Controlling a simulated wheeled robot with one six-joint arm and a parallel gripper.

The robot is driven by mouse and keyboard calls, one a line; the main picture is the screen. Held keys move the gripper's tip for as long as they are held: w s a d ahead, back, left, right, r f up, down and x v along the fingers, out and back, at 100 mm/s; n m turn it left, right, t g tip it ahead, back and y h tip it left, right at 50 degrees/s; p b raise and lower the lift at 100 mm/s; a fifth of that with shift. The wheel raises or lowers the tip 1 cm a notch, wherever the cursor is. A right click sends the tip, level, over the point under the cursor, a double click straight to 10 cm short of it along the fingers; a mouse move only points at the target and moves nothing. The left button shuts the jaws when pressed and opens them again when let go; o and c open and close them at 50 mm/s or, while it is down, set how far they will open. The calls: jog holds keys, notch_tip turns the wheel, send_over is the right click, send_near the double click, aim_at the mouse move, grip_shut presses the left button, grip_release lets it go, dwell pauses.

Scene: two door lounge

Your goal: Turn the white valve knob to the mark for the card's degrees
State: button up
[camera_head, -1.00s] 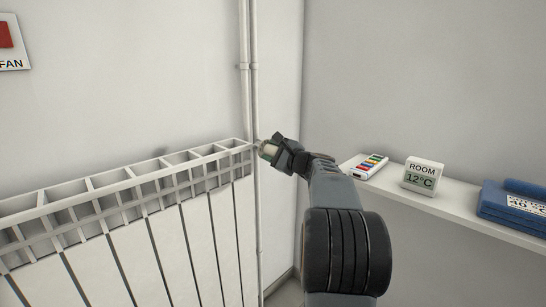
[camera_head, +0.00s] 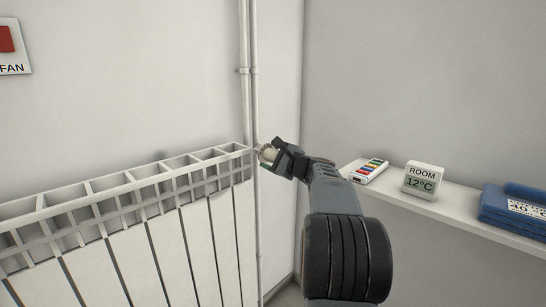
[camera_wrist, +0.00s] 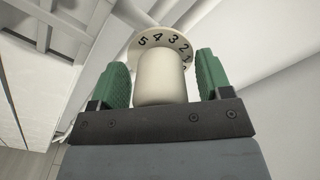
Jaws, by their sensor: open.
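The white valve knob (camera_wrist: 160,82) sits between the green fingers of my gripper (camera_wrist: 160,62) in the wrist view. The fingers stand on either side with a narrow gap showing at each, so my gripper is open around it. Behind the knob is a round dial (camera_wrist: 157,38) with 5, 4, 3, 2 and a partly hidden 1. No pointer on the knob is readable. In the head view the knob (camera_head: 268,153) is small and partly covered by my gripper, at the radiator's right end. A white label (camera_head: 526,208) reading 40 °C lies on a blue folded item at the right.
The white radiator (camera_head: 120,220) fills the left, with vertical pipes (camera_head: 249,70) rising at its right end. A shelf (camera_head: 460,205) at the right holds a white block with coloured keys (camera_head: 369,170), a ROOM 12°C display (camera_head: 423,180) and the blue item (camera_head: 497,203).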

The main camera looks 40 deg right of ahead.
jog(key=s+d+p, duration=0.1)
jog(key=s+d, duration=0.1)
jog(key=s, duration=1.1)
jog(key=shift+s+d, duration=0.25)
jog(key=shift+s, duration=0.05)
jog(key=s+a+r+n+g+y+p, duration=0.1)
jog(key=a+r+n+g+y+p, duration=0.2)
jog(key=a+n+g+p, duration=1.1)
jog(key=s+a+r+n+h+p, duration=0.4)
jog(key=s+a+n+h+p, duration=0.2)
jog(key=s+a+n+p, duration=0.4)
jog(key=s+a+p, duration=0.1)
jog(key=a+p, duration=0.3)
jog(key=a, duration=0.1)
jog(key=shift+s, duration=0.15)
